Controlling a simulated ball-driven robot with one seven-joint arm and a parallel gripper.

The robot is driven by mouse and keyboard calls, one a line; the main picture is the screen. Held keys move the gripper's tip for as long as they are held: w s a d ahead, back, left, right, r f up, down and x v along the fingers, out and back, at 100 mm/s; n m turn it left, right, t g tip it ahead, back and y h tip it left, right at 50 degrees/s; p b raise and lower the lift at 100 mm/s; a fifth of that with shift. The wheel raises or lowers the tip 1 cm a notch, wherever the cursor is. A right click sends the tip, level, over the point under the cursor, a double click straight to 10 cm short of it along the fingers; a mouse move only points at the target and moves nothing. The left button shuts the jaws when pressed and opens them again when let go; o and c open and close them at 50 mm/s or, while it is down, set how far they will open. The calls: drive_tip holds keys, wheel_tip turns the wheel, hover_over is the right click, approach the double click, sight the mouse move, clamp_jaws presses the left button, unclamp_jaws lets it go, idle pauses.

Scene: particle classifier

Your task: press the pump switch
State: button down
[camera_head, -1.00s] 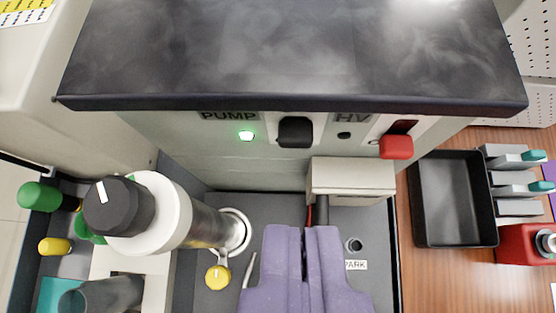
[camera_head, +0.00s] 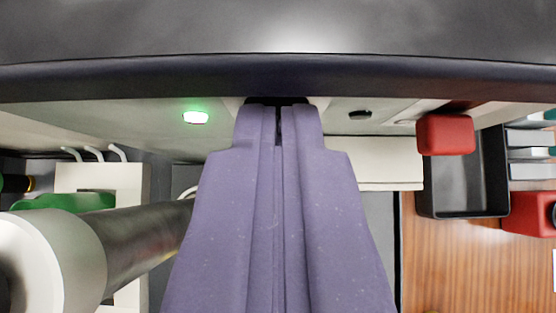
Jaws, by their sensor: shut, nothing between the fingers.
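My gripper (camera_head: 279,108) is shut and empty, with its purple fingers side by side. Its tips are at the front panel under the dark overhanging top. They cover the spot where the black pump switch sits, and only a dark edge shows around them. I cannot tell whether the tips touch the switch or how it is tilted. The green pump light (camera_head: 196,117) is lit, left of the fingertips. The PUMP label is hidden by the overhang.
The dark top (camera_head: 420,72) overhangs just above the fingers. A red switch cover (camera_head: 445,134) sticks out at the right. A white box (camera_head: 385,165) lies right of the fingers. A metal cylinder (camera_head: 147,245) stands at lower left. A black tray (camera_head: 432,203) is at right.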

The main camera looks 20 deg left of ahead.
wheel_tip(320, 180, down, 3)
drive_tip(key=b, duration=0.3)
drive_tip(key=shift+r, duration=0.15)
